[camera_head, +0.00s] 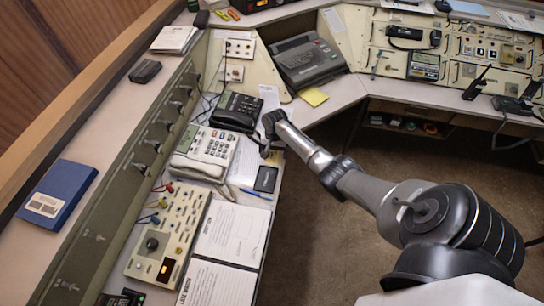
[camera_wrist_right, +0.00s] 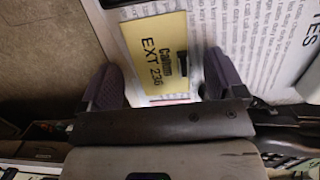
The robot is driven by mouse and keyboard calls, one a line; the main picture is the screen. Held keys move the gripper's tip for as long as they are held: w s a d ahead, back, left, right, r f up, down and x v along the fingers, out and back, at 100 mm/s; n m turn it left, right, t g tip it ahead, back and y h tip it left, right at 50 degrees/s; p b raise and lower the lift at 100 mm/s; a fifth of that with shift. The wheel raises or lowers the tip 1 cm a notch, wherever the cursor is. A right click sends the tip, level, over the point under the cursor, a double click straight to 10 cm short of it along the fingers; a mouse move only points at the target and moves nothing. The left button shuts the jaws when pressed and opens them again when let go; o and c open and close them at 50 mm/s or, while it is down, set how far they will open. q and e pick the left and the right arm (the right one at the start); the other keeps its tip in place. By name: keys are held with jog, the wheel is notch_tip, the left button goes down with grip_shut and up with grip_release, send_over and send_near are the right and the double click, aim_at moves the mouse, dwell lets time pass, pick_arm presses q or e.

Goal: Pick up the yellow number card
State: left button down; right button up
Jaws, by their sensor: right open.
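The yellow number card (camera_wrist_right: 158,50), printed with "EXT 236" and a name, lies on a printed white sheet in the right wrist view. My right gripper (camera_wrist_right: 165,82) is open, with one dark finger on each side of the card's near end. I cannot tell whether the fingers touch it. In the head view my right gripper (camera_head: 266,148) is low over the desk, beside the black phone. There the card is mostly or wholly hidden by the gripper. My left gripper is out of view.
A black desk phone (camera_head: 237,111) and a pale phone (camera_head: 205,152) stand left of the right gripper. A small dark device (camera_head: 266,179) lies just below it. A yellow note (camera_head: 314,96) lies by the grey keyboard unit (camera_head: 308,62). Open floor lies right of the desk edge.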

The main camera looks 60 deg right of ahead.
jog(key=shift+c, duration=0.4)
jog(key=c, duration=1)
jog(key=shift+r, duration=0.1)
